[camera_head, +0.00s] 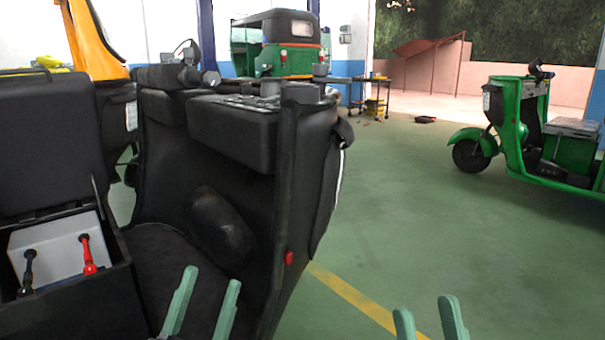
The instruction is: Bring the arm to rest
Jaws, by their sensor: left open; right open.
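My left gripper (203,303) shows at the bottom edge, left of the middle, as two pale green fingers standing apart. It is open, with nothing seen between the fingers. Behind it is the dark floor and front panel of a black rickshaw cab (235,190). My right gripper (428,318) shows at the bottom edge, right of the middle. Its two green fingers are apart and empty, with bare green floor and a yellow line behind them. The rest of both arms is out of the frame.
An open box at lower left holds a grey battery (50,255) with red and black clamps. A green three-wheeler (530,140) stands at the right, and a green rickshaw (283,45) stands at the back. The green floor (400,210) at centre right is clear.

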